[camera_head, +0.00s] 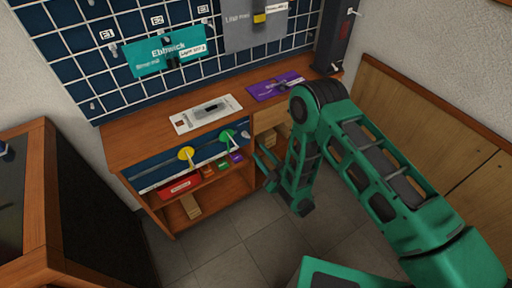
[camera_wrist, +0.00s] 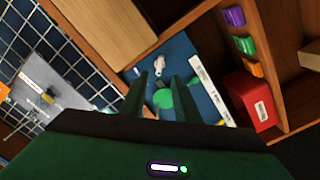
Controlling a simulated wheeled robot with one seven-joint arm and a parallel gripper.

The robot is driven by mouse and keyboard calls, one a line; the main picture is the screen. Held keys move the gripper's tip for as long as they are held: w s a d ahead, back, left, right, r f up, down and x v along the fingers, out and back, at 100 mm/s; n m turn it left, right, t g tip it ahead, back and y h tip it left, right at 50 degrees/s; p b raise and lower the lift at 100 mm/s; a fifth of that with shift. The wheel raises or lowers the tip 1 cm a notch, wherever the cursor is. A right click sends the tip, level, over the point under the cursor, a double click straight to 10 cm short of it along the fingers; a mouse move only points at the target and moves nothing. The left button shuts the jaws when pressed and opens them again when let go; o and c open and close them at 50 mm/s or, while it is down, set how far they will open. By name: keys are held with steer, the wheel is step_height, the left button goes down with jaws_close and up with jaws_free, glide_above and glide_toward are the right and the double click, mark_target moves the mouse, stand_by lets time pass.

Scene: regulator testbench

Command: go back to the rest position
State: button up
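My gripper (camera_head: 264,165) hangs in front of the right part of the bench, with my green arm bent down from the right. In the wrist view my gripper (camera_wrist: 161,78) shows two dark fingers apart with nothing held. The green round knob (camera_wrist: 182,98) on the blue panel shows behind and between the fingers; I cannot tell the distance exactly, but in the head view the knob (camera_head: 227,136) stands apart from the fingers, to their left.
The wooden bench (camera_head: 130,140) carries a grey device on a white plate (camera_head: 206,114) and a purple plate (camera_head: 274,87). A yellow knob (camera_head: 186,153) sits on the panel. A red box (camera_head: 180,187) and small coloured blocks are shelved below. Clear floor (camera_head: 235,255) lies in front.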

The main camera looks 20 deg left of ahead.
steer(key=shift+v, duration=0.9)
